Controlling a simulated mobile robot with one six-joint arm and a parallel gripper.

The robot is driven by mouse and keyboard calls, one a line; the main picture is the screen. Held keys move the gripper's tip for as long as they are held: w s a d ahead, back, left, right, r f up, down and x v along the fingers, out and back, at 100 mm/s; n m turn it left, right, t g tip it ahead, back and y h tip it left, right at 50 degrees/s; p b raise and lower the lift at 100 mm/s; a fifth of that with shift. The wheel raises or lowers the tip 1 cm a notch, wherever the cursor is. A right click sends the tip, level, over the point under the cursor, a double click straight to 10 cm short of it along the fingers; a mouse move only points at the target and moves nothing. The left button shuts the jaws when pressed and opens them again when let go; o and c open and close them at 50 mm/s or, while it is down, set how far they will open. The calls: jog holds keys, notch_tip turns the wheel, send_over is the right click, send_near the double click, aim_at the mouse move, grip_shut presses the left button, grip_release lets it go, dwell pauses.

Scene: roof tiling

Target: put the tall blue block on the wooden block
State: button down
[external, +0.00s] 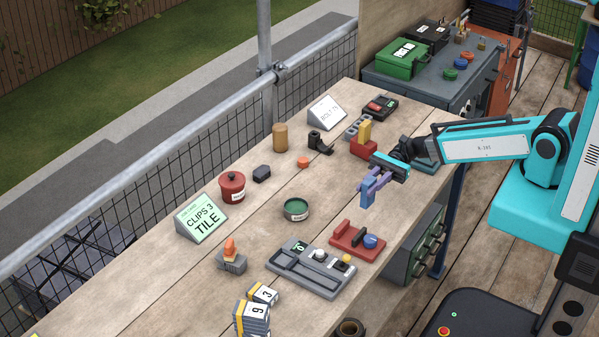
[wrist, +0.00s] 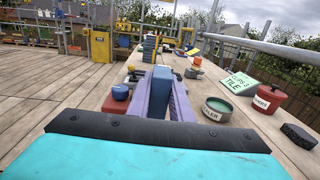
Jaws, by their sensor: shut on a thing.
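The tall blue block (external: 367,193) is held upright between the purple fingers of my gripper (external: 371,185), above the right side of the workbench. In the wrist view, the blue block (wrist: 160,92) stands between the two fingers (wrist: 160,100), which are shut on it. The wooden block (external: 280,137), a brown upright piece with a rounded outline, stands at the back left of the bench, well away from my gripper. It does not clearly show in the wrist view.
A green tin (external: 296,209), red lidded pot (external: 232,186), orange piece (external: 303,162) and black holder (external: 320,142) stand on the bench. A red tray (external: 357,242) and grey tray (external: 311,267) lie nearer the front. A mesh rail (external: 190,160) runs along the far edge.

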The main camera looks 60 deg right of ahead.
jog(key=w+d+r+m+t+b, duration=0.1)
jog(key=w+d+r+t+b, duration=0.1)
jog(key=w, duration=0.7)
jog(key=w+d+r+m+t+h+b, duration=0.1)
jog(key=w+d+r+b, duration=0.3)
jog(key=w, duration=0.5)
jog(key=w+d+r+m+t+b, duration=0.1)
jog(key=w+d+r+t+b, duration=0.1)
jog(key=w+d+r+b, duration=0.2)
jog(key=shift+w+d+m+t+b, duration=0.3)
jog(key=shift+w+d+b, duration=1)
jog(key=shift+w+d, duration=1.1)
jog(key=shift+w+a, duration=0.1)
jog(key=shift+w, duration=0.05)
jog(key=p, duration=0.5)
send_over(280, 126)
jog(key=shift+f, duration=0.7)
jog(key=shift+a, duration=0.1)
jog(key=shift+f, duration=0.1)
jog(key=shift+f+p, duration=0.75)
jog(key=shift+f, duration=0.9)
jog(key=shift+f, duration=0.1)
